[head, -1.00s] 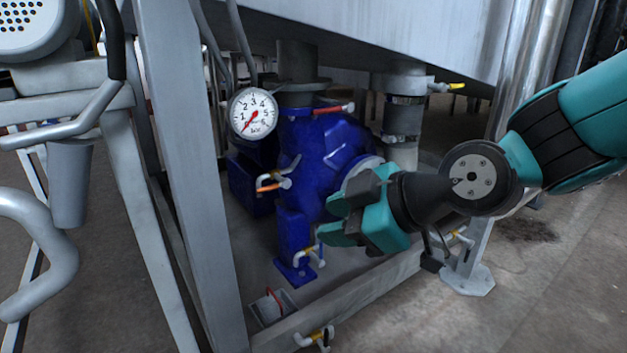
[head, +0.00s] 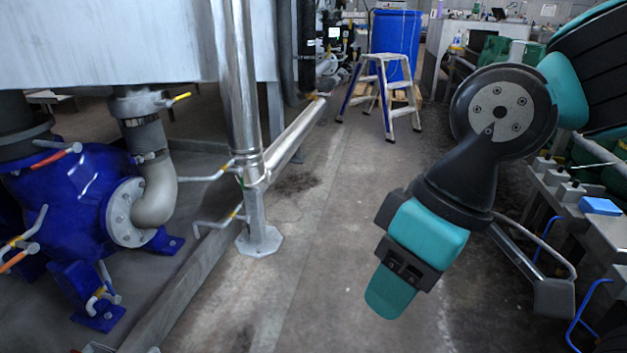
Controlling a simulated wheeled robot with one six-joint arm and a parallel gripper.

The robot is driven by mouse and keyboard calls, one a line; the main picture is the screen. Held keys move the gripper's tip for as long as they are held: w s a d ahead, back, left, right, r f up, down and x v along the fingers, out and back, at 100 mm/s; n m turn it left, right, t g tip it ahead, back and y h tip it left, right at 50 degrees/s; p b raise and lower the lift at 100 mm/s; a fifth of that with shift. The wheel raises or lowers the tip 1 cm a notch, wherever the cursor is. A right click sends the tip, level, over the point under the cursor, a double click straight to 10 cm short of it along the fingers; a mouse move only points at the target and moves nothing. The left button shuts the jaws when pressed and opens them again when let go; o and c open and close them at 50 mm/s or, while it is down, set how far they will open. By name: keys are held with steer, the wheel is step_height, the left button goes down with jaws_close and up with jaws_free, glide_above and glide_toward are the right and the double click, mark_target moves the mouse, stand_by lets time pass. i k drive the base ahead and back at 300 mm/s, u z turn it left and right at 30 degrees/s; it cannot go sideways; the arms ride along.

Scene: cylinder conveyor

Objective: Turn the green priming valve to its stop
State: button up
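I cannot make out a clearly green valve handle in the head view. The blue pump (head: 75,195) stands at the left, with a red handle (head: 55,158) on top, an orange handle (head: 14,261) at the picture's left edge and a small yellow-marked handle (head: 98,296) low down. A yellow-tipped handle (head: 182,96) sits on the pipe above the pump. My gripper (head: 388,292) hangs in free air right of centre, pointing down, well apart from the pump and its handles. It is seen edge-on, so the gap between its fingers is hidden.
A shiny vertical pipe (head: 235,80) and a frame foot (head: 259,240) stand between the pump and my gripper. A step stool (head: 385,85) and a blue barrel (head: 396,40) are at the back. A bench with a blue box (head: 600,206) is at the right. The middle floor is clear.

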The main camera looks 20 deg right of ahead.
mark_target(241, 180)
steer(key=z, duration=0.2)
steer(key=i, duration=1.3)
steer(key=u, duration=0.75)
